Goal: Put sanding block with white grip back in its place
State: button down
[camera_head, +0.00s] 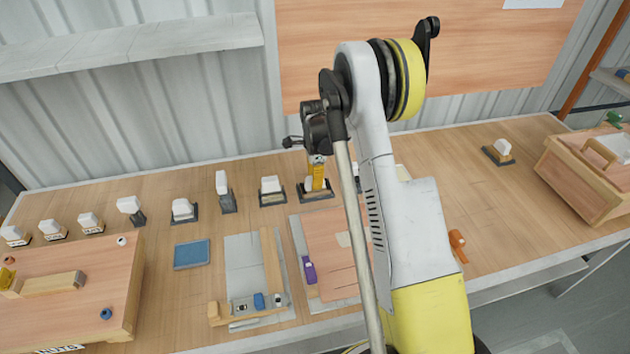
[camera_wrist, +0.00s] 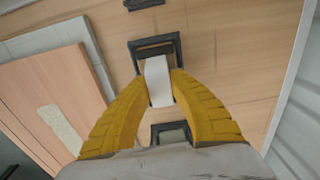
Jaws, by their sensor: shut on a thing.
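My gripper (camera_head: 317,178) hangs down at the back of the workbench, over a black holder (camera_head: 316,195). Its yellow fingers are shut on the white grip of the sanding block (camera_wrist: 158,82). In the wrist view the grip sits between the fingertips, and a dark square frame (camera_wrist: 172,46) shows around its far end. The block's lower part is hidden, so I cannot tell whether it rests fully in the frame. In the head view the fingers mostly hide the block.
A white-gripped block (camera_head: 271,185) stands close on the left, with several more in a row beyond. Another holder (camera_wrist: 170,127) is close by in the wrist view. A wooden panel (camera_head: 328,232) lies in front. Another block (camera_head: 502,146) stands at right, by a wooden crate (camera_head: 580,180).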

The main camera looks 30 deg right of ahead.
jog(key=c, duration=1.2)
grip_release()
jog(key=shift+c, duration=0.2)
jog(key=shift+r, duration=0.1)
notch_tip(320, 180, up, 12)
